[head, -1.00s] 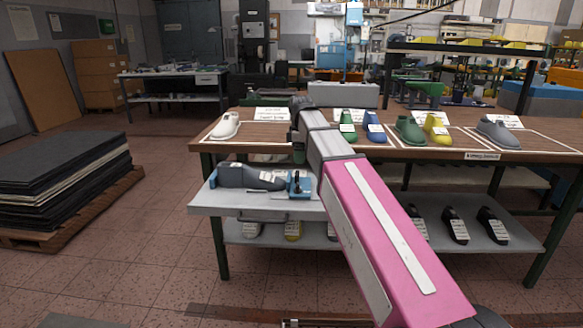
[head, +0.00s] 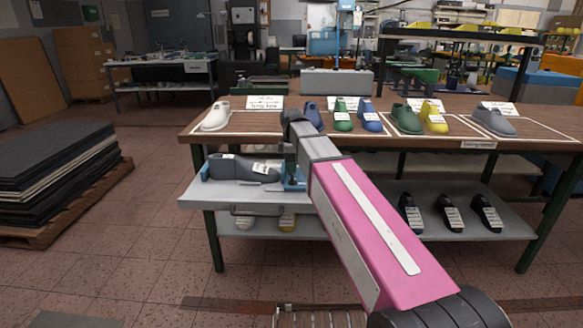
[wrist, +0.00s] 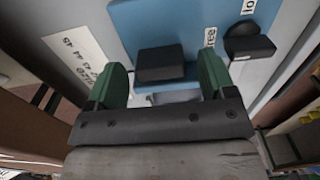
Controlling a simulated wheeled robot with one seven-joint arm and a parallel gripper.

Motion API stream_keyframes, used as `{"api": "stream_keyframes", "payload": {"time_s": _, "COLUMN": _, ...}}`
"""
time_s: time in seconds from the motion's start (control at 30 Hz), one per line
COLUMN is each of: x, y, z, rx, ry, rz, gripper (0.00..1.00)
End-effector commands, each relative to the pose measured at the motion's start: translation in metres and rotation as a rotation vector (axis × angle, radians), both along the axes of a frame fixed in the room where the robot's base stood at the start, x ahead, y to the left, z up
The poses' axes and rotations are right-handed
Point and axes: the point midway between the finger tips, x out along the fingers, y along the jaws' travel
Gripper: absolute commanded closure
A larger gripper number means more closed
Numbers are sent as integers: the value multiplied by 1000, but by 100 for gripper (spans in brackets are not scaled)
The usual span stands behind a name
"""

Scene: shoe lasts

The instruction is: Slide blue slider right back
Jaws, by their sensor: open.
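In the wrist view a blue plate (wrist: 195,22) with small printed labels fills the upper middle; I take it to be part of the blue slider. A black block (wrist: 160,65) on it lies between the fingers of my gripper (wrist: 162,80). The green fingers are apart; contact with the block cannot be told. In the head view the blue slider (head: 299,181) is at the right end of the grey pull-out shelf (head: 200,200), partly hidden by my arm. My gripper is hidden there. A dark grey shoe last (head: 233,167) lies left of the slider.
A second black part (wrist: 249,46) stands right of the fingers. A size-scale label (wrist: 85,60) is at the left. Several coloured lasts stand on the brown table top (head: 290,112) above the shelf. Dark lasts (head: 450,212) rest on the lower shelf.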

Motion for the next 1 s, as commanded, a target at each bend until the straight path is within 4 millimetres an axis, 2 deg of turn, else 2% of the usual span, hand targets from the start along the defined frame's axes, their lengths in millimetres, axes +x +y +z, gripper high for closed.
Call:
{"api": "stream_keyframes", "payload": {"time_s": 0.2, "x": 0, "y": 0, "z": -14, "rx": 0, "ry": 0, "rz": 0, "gripper": 23}}
{"api": "stream_keyframes", "payload": {"time_s": 0.5, "x": 0, "y": 0, "z": -16, "rx": 0, "ry": 0, "rz": 0, "gripper": 23}}
{"api": "stream_keyframes", "payload": {"time_s": 0.53, "x": 0, "y": 0, "z": -16, "rx": 0, "ry": 0, "rz": 0, "gripper": 30}}
{"api": "stream_keyframes", "payload": {"time_s": 0.7, "x": 0, "y": 0, "z": -16, "rx": 0, "ry": 0, "rz": 0, "gripper": 85}}
{"api": "stream_keyframes", "payload": {"time_s": 0.73, "x": 0, "y": 0, "z": -15, "rx": 0, "ry": 0, "rz": 0, "gripper": 92}}
{"api": "stream_keyframes", "payload": {"time_s": 0.87, "x": 0, "y": -4, "z": -15, "rx": 0, "ry": 0, "rz": -1, "gripper": 92}}
{"api": "stream_keyframes", "payload": {"time_s": 1.0, "x": -2, "y": -25, "z": -15, "rx": 0, "ry": 0, "rz": -3, "gripper": 92}}
